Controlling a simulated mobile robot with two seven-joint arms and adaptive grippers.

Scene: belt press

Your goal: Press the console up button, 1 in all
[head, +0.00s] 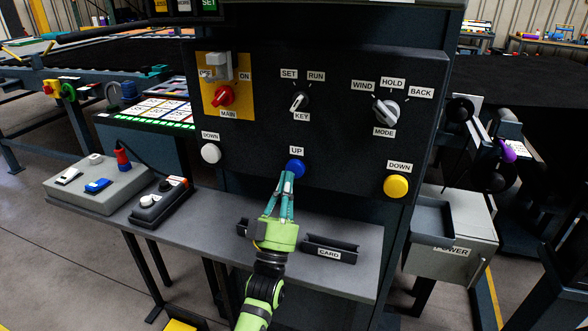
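The console (340,145) is a dark upright panel. Its blue button (295,167), labelled UP, is at the lower middle. My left gripper (287,174) reaches up from below in the head view. Its teal fingers come together at the tips, with nothing between them. The tips are at the lower edge of the blue button and cover a little of it. I cannot tell whether they touch it or whether the button is pushed in. My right gripper is not in view.
A white DOWN button (211,153) is to the left and a yellow DOWN button (396,186) to the right. A red main switch (223,96), key switch (299,102) and mode knob (385,112) are above. A shelf (200,222) below carries control boxes and a card holder (329,249).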

